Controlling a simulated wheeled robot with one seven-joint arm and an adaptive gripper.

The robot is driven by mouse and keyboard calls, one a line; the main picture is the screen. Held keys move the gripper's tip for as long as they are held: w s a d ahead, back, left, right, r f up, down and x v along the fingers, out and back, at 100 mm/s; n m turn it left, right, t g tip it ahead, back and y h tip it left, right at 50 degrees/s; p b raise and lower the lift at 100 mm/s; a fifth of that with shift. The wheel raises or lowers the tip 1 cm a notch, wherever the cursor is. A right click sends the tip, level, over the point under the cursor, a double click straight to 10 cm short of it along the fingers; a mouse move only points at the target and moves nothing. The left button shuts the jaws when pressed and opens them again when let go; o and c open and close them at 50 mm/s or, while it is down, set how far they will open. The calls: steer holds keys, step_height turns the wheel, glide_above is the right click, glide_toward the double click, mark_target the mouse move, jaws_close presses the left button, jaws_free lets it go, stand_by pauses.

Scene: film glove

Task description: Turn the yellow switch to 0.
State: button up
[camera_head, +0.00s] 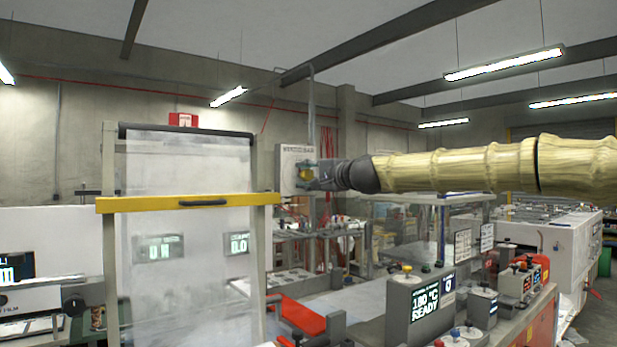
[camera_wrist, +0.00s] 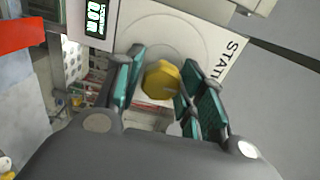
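The yellow switch (camera_wrist: 162,80) is a round knob on a pale round plate of a grey-white panel (camera_wrist: 204,32). In the wrist view it sits between the two teal-padded fingers of my gripper (camera_wrist: 163,62). A gap shows between the left finger and the knob; the right finger is very close to it, and I cannot tell whether it touches. In the head view my gripper (camera_head: 313,174) reaches left to the small yellow switch (camera_head: 304,174) on the wall-side panel (camera_head: 297,154). The switch's 0 mark cannot be read.
A film frame with a yellow bar (camera_head: 150,205) stands left of the panel. A control box reading "180 °C READY" (camera_head: 425,305) and a machine bench lie below my arm. A red part (camera_wrist: 20,36) and a small display (camera_wrist: 95,18) show at the wrist view's left.

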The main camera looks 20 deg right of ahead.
steer(key=shift+o, duration=0.5)
steer(key=v, duration=1.2)
stand_by(0.3)
